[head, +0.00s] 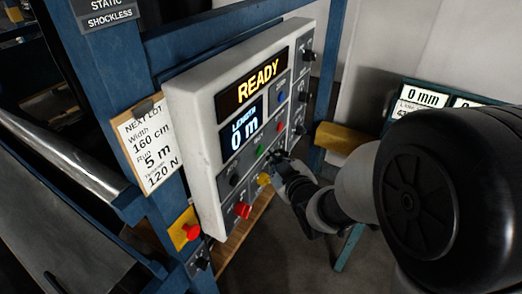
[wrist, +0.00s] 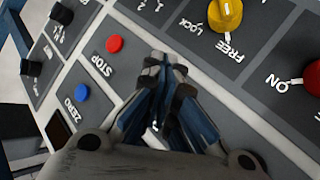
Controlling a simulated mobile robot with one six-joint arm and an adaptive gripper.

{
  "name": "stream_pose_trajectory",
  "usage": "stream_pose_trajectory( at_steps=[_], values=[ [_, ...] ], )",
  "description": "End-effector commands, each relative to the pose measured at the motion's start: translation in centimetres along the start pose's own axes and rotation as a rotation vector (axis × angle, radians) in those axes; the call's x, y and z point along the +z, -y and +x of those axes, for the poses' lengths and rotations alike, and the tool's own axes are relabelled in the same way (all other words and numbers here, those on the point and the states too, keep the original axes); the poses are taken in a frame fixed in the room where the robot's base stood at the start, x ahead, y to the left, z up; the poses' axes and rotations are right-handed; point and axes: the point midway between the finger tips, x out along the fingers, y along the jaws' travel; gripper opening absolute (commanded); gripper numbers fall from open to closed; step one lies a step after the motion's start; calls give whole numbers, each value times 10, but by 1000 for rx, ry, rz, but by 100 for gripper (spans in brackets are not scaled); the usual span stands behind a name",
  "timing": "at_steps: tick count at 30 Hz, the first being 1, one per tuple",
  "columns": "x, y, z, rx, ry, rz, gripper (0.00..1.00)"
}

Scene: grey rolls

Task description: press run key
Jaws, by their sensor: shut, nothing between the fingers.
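The run key appears to be the green button (head: 261,149) on the white control panel (head: 201,160) in the head view; its label is too small to read there. I do not see a green key in the wrist view. My gripper (head: 277,158) is shut and empty, its tips close to the panel just right of the green button. I cannot tell whether they touch the panel. In the wrist view my gripper (wrist: 167,62) points at the grey panel between the red STOP button (wrist: 115,44) and the yellow LOCK/FREE knob (wrist: 225,14).
A blue ZERO button (wrist: 82,92), black knobs (wrist: 62,13) and a red ON knob (wrist: 314,78) surround my gripper. The display (head: 257,81) reads READY and the length display (head: 244,130) 0 m. A red stop button on yellow (head: 190,231) sits below left.

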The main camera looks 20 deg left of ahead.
Motion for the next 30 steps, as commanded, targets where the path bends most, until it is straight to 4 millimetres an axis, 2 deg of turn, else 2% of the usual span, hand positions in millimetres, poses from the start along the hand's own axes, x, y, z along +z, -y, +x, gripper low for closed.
stream_pose_trajectory(
  at_steps=[30],
  values=[
    [-4, 4, 6, 1, 0, 0, 0]
  ],
)
